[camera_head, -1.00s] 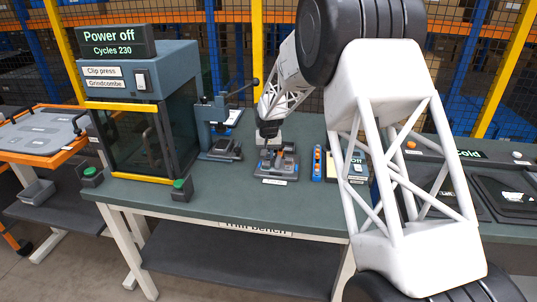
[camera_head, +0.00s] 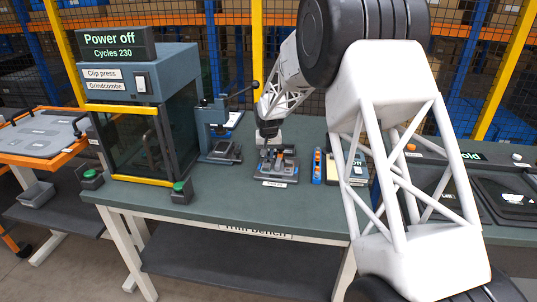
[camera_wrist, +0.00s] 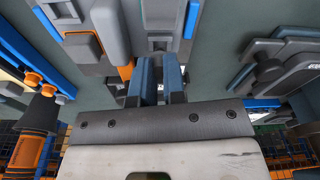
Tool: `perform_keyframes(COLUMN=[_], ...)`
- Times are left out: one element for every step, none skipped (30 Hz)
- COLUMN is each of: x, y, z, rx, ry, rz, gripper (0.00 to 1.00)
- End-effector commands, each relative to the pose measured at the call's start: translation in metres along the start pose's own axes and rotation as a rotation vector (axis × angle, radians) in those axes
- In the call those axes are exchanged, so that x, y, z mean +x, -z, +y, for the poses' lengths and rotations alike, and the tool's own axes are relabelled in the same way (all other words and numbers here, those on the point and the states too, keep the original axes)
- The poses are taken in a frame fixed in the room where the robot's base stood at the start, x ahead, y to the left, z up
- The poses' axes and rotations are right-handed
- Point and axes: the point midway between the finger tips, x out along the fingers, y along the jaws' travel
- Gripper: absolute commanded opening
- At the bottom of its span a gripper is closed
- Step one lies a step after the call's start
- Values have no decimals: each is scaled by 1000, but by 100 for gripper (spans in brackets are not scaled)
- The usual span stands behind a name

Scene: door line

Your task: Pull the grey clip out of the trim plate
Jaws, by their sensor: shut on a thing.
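My gripper (camera_wrist: 158,82) points down at the trim fixture on the bench, and it also shows in the head view (camera_head: 270,147). Its two blue-grey fingers are close together, shut on a small piece that I take to be the grey clip; the fingers mostly hide it. The grey trim plate (camera_wrist: 158,14) lies just beyond the fingertips in the wrist view. In the head view it sits in the small dark fixture (camera_head: 277,180), partly covered by my gripper. I cannot tell whether the clip is still seated in the plate.
A hand-lever press (camera_head: 222,150) stands left of the fixture, and a glass-fronted clip press (camera_head: 140,145) further left. A blue and orange tool (camera_head: 317,165) lies close on the right. The bench front (camera_head: 230,205) is clear.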

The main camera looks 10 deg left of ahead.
Motion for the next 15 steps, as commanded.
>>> perform_keyframes(x=[-2,-3,-4,-6,-7,-9,-10,-11,-13,-14,-15,-17,-18,-20,-21], y=[0,0,1,1,1,1,1,2,2,2,2,2,2,3,3], z=[0,0,0,0,0,0,0,0,0,0,0,0,0,0,0], rx=[0,0,0,0,0,0,0,0,0,0,0,0,0,0,0], ry=[0,0,0,0,0,0,0,0,0,0,0,0,0,0,0], rz=[1,1,1,0,1,1,1,1,1,1,1,1,1,1,1], gripper=[0,0,0,0,0,0,0,0,0,0,0,0,0,0,0])
